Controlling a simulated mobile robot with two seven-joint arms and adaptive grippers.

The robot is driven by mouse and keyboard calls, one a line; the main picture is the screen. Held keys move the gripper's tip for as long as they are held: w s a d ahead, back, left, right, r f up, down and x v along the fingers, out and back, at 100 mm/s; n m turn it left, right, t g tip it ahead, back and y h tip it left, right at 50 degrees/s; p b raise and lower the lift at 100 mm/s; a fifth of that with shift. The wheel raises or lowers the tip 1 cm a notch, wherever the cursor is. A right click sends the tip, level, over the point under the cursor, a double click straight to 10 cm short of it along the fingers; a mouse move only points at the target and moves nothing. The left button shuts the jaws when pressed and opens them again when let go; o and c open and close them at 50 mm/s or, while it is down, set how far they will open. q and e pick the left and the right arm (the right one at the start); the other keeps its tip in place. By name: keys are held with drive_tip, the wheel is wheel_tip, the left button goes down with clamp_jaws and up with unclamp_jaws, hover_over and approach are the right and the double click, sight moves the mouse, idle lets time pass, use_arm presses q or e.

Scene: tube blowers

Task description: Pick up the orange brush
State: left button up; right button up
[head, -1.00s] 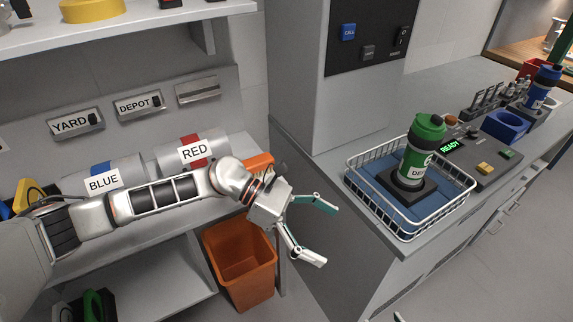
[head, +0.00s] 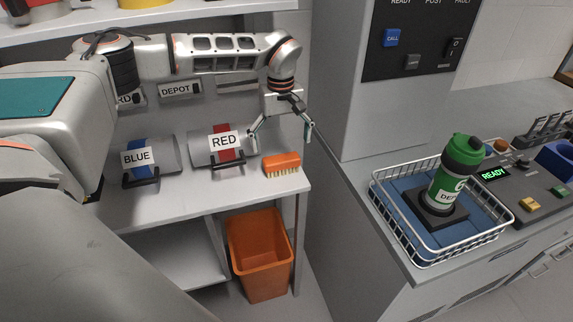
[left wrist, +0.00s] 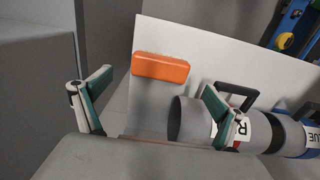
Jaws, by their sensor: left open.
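The orange brush (head: 282,164) lies on the grey shelf near its right front corner, bristles facing front in the head view. In the left wrist view the brush (left wrist: 160,68) shows ahead, between the lines of the two fingers. My left gripper (head: 281,134) is open and empty, pointing down above and slightly behind the brush, apart from it. In the left wrist view the open left gripper (left wrist: 150,105) has its fingers spread wide. My right gripper is in neither view.
The RED canister (head: 230,143) lies left of the brush, close to one finger. The BLUE canister (head: 150,160) lies further left. An orange bin (head: 262,250) stands below the shelf. A wire basket (head: 425,257) with a green bottle (head: 457,170) is on the right counter.

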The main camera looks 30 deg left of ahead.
sight(281, 158)
use_arm(q)
wheel_tip(281, 158, down, 6)
drive_tip(key=shift+f, duration=0.1)
idle(0.4)
drive_tip(key=c, duration=1.2)
